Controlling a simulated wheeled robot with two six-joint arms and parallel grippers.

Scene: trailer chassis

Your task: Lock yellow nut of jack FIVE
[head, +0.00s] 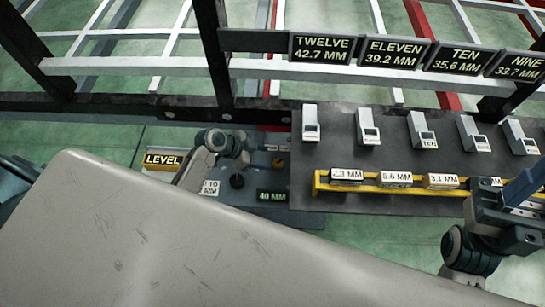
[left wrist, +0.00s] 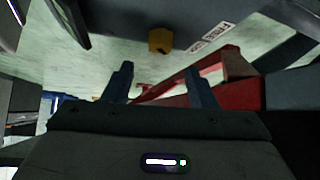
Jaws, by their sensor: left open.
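In the left wrist view a small yellow nut (left wrist: 160,41) shows beyond my left gripper (left wrist: 158,85), apart from it. The two dark fingers stand apart with nothing between them. A red beam (left wrist: 228,80) passes behind and beside the right finger. A white label (left wrist: 217,37) with dark letters lies to the right of the nut, too small and slanted to read surely. In the head view my left arm reaches toward the dark frame, its fingers too small to make out. My right arm enters at the right edge, and its gripper does not show clearly.
A dark board (head: 345,180) carries several grey tagged blocks and a yellow rail (head: 320,182) of gauge blocks marked in millimetres. Signs TWELVE (head: 322,48) to NINE hang behind. A large grey surface covers the foreground.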

